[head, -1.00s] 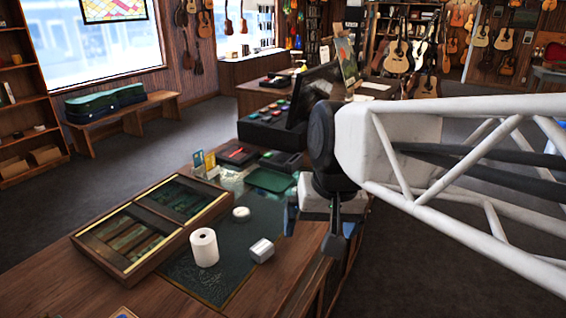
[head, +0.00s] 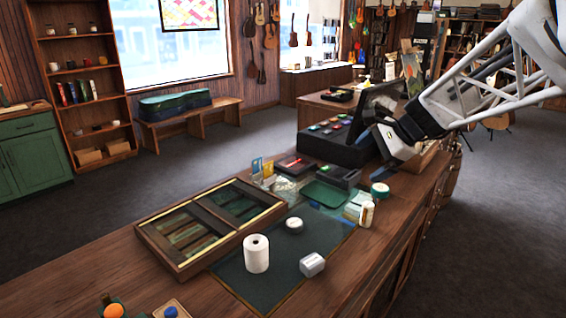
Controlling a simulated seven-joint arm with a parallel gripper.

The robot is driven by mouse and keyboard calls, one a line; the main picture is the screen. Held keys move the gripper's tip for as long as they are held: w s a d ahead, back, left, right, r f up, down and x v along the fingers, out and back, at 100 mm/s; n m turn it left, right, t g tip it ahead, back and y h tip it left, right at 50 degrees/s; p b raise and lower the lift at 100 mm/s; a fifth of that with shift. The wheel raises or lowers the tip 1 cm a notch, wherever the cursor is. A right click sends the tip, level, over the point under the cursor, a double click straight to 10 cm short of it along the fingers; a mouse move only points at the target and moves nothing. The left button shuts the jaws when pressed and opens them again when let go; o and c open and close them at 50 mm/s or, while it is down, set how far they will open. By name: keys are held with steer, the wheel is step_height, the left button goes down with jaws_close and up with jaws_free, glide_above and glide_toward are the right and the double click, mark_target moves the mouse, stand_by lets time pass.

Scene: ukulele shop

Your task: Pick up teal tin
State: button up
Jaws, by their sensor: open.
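On the counter (head: 90,285) are a paper roll (head: 256,254), a grey box (head: 312,265), a white round piece (head: 294,224), a green tray (head: 322,194), a wooden display case (head: 170,261) and a cash register (head: 338,145). The dark mat has bare patches.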

steer(key=w+d+f+m+t+y, duration=0.1)
steer(key=w+d+f+m+t, duration=0.15)
steer(key=w+d+m, duration=0.6)
steer(key=w+d+f+m+t+y, duration=0.15)
steer(key=w+d+m+t, duration=0.25)
steer(key=w+d, duration=0.9)
glide_toward(381, 188)
steer(key=shift+w+a+g, duration=0.35)
steer(key=shift+w, duration=0.45)
steer(key=shift+f, duration=0.2)
steer(key=shift+x, duration=1.3)
steer(key=shift+w, duration=0.1)
steer(key=shift+x, duration=2.5)
